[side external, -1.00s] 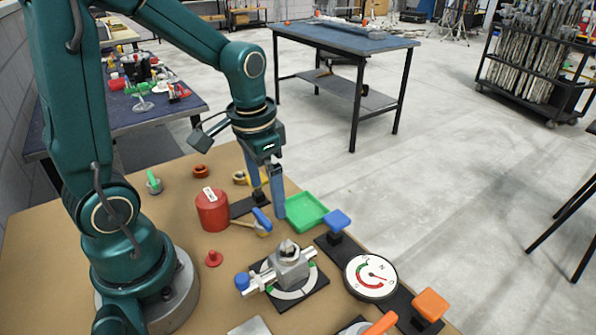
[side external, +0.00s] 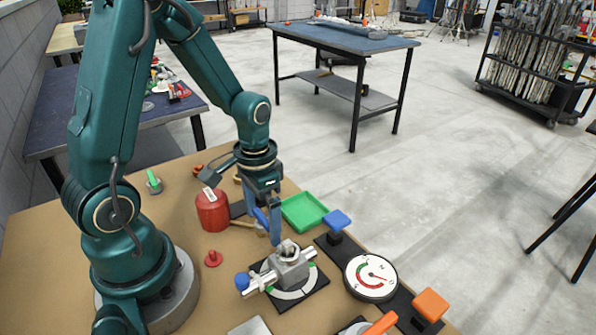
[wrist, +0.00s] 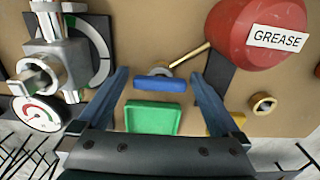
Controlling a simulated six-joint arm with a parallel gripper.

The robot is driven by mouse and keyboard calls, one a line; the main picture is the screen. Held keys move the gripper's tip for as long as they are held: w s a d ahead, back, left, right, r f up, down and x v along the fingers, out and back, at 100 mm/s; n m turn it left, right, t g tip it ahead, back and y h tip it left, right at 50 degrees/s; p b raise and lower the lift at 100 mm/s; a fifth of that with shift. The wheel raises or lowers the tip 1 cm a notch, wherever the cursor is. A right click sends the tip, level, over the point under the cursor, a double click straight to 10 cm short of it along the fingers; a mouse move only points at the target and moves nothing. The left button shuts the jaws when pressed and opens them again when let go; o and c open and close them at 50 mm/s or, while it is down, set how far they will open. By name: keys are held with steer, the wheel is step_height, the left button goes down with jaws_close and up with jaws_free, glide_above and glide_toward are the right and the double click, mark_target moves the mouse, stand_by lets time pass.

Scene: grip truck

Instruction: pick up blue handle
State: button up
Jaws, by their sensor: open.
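The blue handle (wrist: 160,84) is a short blue bar. In the wrist view it lies crosswise between the two open blue fingers of my gripper (wrist: 161,73), with a gap on each side and nothing held. The height of the fingertips relative to the handle is hard to tell.
A red grease can (side external: 212,211) stands left of my gripper. A green tray (side external: 304,211) is to the right, beside a blue square knob (side external: 337,219). A dial gauge (side external: 371,277) lies further right.

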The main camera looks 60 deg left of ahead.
steer(key=c, duration=1.5)
steer(key=shift+r, duration=0.1)
